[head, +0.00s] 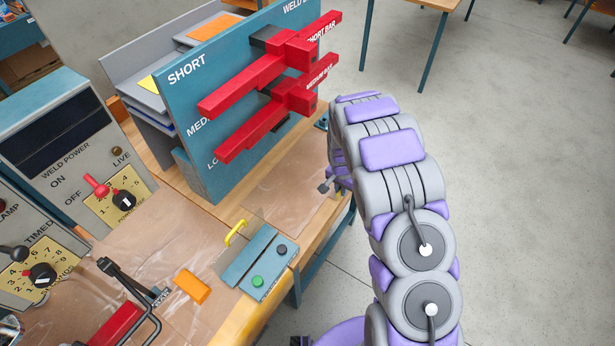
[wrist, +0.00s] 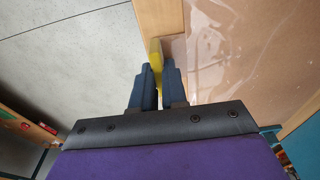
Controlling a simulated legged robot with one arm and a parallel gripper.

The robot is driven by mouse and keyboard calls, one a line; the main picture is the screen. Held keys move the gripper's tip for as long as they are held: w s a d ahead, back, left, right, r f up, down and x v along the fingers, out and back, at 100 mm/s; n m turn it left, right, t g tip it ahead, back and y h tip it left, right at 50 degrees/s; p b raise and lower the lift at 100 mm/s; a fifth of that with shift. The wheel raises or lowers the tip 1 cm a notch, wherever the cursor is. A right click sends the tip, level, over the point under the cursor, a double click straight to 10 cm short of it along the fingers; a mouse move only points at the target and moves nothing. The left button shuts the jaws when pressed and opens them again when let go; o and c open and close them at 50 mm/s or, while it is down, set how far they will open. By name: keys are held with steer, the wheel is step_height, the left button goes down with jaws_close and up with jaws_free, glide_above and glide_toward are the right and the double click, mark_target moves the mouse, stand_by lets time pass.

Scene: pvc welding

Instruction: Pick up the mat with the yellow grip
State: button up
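The mat (head: 290,187) is a thin, clear, brownish sheet on the wooden bench, right of the teal upright panel. It also shows in the wrist view (wrist: 235,55), at upper right. Its yellow grip (wrist: 155,55) stands at the mat's edge, close to the bench edge. My gripper (wrist: 158,75) has its two dark blue fingers close together on either side of the yellow grip, with no clear gap seen. In the head view my gripper (head: 327,186) is small at the bench's right edge, and the grip there is hidden.
Red bars (head: 262,100) jut from the teal panel (head: 200,110) above the mat. An orange block (head: 192,286) lies nearby. Open floor (head: 520,180) is at right.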

steer(key=shift+a, duration=0.25)
jaws_close()
steer(key=shift+d, duration=0.1)
step_height(320, 180, up, 18)
steer(key=p, duration=0.3)
steer(key=shift+p, duration=0.35)
